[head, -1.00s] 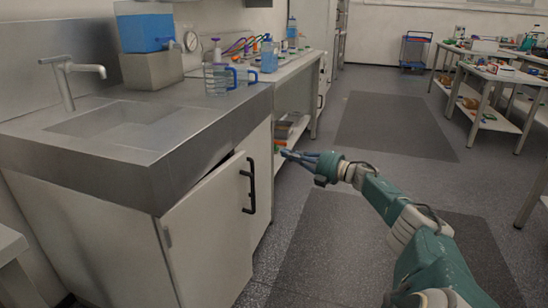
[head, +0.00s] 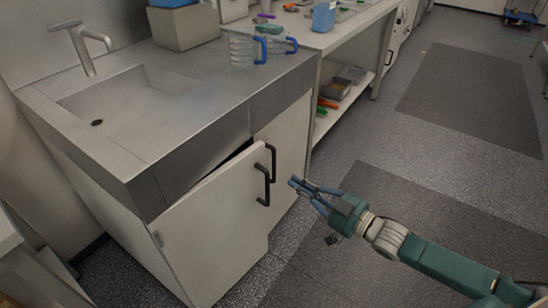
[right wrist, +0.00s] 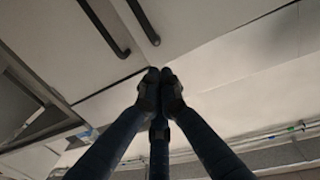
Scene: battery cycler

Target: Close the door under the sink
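The pale door (head: 215,225) under the sink (head: 125,100) stands ajar in the head view. A dark gap shows along its top edge, and its black handle (head: 263,184) is near its right edge. My right gripper (head: 294,182) is just right of that handle in the picture, with no clear contact. Its blue-grey fingers are drawn together at the tips and hold nothing. The right wrist view also shows the fingertips (right wrist: 160,76) together, below two dark handles on pale panels. My left gripper is not in view.
A second door (head: 285,140) with its own black handle is right of the ajar one. Clear jugs (head: 245,50) with blue handles stand on the counter. A bench with a lower shelf (head: 335,100) stands beyond.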

